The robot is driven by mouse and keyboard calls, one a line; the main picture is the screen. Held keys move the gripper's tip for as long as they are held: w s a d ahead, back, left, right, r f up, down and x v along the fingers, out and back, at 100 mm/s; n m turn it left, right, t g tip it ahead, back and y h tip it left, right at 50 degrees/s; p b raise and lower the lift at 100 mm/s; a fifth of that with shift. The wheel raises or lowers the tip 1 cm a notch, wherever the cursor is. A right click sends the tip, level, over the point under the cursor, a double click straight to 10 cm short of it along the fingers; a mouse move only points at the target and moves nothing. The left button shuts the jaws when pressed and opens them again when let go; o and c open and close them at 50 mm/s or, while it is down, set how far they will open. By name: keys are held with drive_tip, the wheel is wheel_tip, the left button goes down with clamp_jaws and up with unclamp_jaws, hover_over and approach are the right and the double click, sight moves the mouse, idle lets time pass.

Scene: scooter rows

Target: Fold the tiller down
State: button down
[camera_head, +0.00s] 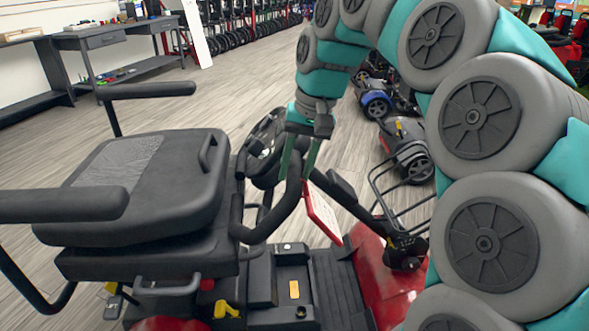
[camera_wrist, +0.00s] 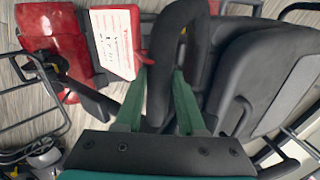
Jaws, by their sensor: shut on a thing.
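The scooter's black tiller (camera_head: 350,200) rises from the red front section and leans back toward the seat. Its handlebar loop (camera_head: 287,206) is close to the front of the seat and also shows in the wrist view (camera_wrist: 187,40). My gripper (camera_head: 297,172) comes down from above, with its green fingers on either side of the black loop. In the wrist view my gripper (camera_wrist: 160,78) is shut on this bar. The exact contact is partly hidden behind the fingers. A white and red tag (camera_head: 321,213) hangs beside the tiller.
The black seat (camera_head: 150,185) with armrests stands left of the tiller. A wire basket (camera_head: 395,190) is at the scooter's front. Other scooters (camera_head: 408,145) stand behind. A workbench (camera_head: 110,38) is at the back left, with open wooden floor before it.

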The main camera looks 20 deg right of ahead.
drive_tip(key=shift+s+d+r, duration=0.15)
drive_tip(key=shift+d+r, duration=0.7)
drive_tip(key=shift+d, duration=0.15)
drive_tip(key=c, duration=0.5)
unclamp_jaws()
drive_tip(key=shift+r, duration=0.1)
drive_tip(key=p+v, duration=0.1)
drive_tip(key=v, duration=0.6)
drive_tip(key=shift+s+d+r, duration=0.1)
drive_tip(key=shift+d+r, duration=0.1)
drive_tip(key=shift+r, duration=0.05)
drive_tip(key=shift+c, duration=0.5)
